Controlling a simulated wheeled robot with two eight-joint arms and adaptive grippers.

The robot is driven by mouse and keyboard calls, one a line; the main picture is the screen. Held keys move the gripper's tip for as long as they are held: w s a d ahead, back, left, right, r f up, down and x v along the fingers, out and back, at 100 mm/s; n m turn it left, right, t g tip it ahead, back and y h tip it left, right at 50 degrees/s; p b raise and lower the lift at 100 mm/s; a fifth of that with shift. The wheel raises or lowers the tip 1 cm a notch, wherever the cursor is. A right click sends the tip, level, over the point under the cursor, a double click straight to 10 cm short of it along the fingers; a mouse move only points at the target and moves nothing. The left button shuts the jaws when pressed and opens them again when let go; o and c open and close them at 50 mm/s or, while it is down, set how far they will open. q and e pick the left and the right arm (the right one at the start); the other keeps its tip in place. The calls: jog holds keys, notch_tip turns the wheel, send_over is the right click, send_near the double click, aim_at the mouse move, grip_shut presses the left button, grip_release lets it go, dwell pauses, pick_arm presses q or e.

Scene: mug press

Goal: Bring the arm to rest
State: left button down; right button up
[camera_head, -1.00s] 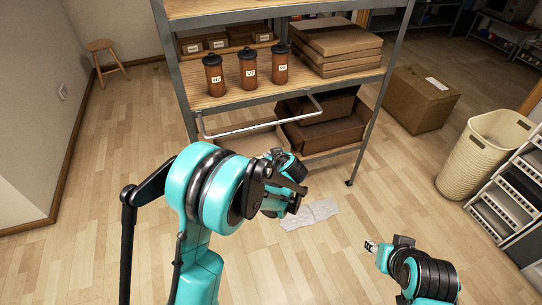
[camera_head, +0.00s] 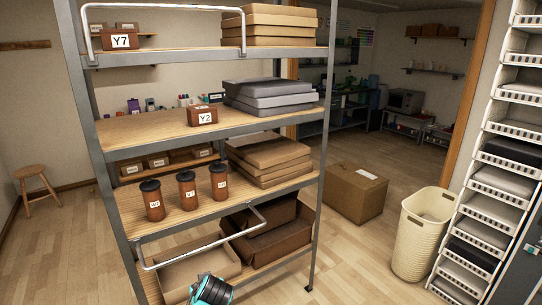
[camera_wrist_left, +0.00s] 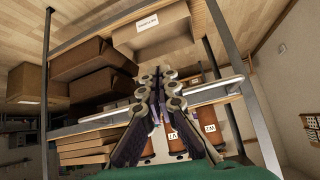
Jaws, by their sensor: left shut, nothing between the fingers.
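In the head view only a teal and black part of my left arm (camera_head: 212,290) shows, at the bottom edge in front of the shelf rack's lowest level. In the left wrist view my left gripper (camera_wrist_left: 160,78) is shut and empty, its fingers together in front of the rack. That view shows the rack upside down. A pale rail crosses the picture around the fingers; I cannot tell whether they touch it. My right gripper is not in view.
A metal rack with wooden shelves (camera_head: 160,124) holds three dark-lidded brown canisters (camera_head: 187,188), flat boxes and labelled boxes. A white rail (camera_head: 205,248) juts out low at its front. A cardboard box (camera_head: 356,192) and cream basket (camera_head: 420,235) stand right. Floor between is clear.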

pick_arm(q)
jog(key=s+d+r+m+h, duration=0.2)
jog(key=s+m+h, duration=0.2)
jog(key=s, duration=1.7)
jog(key=shift+s+d+m+g, duration=0.2)
jog(key=shift+s+m+g, duration=0.05)
jog(key=shift+m+g, duration=0.05)
